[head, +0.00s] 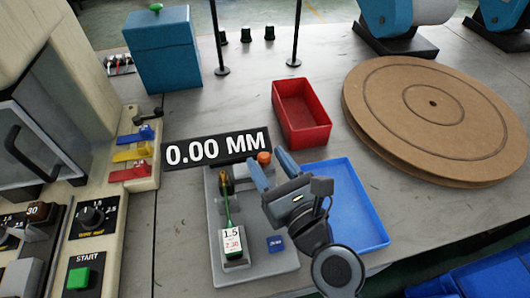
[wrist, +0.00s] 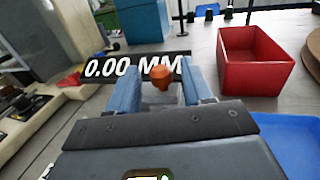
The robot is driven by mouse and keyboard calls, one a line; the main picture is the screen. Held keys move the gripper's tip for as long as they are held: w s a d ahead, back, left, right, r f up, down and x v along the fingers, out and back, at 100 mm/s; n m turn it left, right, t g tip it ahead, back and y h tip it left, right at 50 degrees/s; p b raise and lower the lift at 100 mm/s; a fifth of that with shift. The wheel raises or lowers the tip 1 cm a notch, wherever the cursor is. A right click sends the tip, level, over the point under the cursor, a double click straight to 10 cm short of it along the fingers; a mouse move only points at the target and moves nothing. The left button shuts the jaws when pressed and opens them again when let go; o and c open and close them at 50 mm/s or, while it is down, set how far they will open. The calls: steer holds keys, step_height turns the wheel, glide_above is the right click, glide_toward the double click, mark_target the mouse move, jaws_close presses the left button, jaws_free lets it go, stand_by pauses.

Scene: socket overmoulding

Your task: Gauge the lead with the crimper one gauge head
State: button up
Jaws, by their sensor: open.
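The gauge stand (head: 285,264) is a grey plate on the bench with a black display (head: 217,148) reading 0.00 MM. An orange knob (head: 264,157) tops the gauge head; it also shows in the wrist view (wrist: 160,76). A green lead (head: 228,212) runs on the stand's left side from a brass-coloured end down to a white tag (head: 232,243) marked 1.5 and 2.30. My gripper (head: 272,168) is open with blue fingers. In the wrist view the knob appears between the fingertips (wrist: 163,88); I cannot tell whether they touch it.
A blue tray (head: 372,222) lies right of the stand, partly behind my arm. A red bin (head: 302,112) stands behind it, and a brown round board (head: 440,120) lies at right. A machine with coloured levers (head: 132,153) and a green START button (head: 79,278) is at left.

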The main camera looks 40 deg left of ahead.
steer(key=shift+x, duration=1.2)
jaws_close()
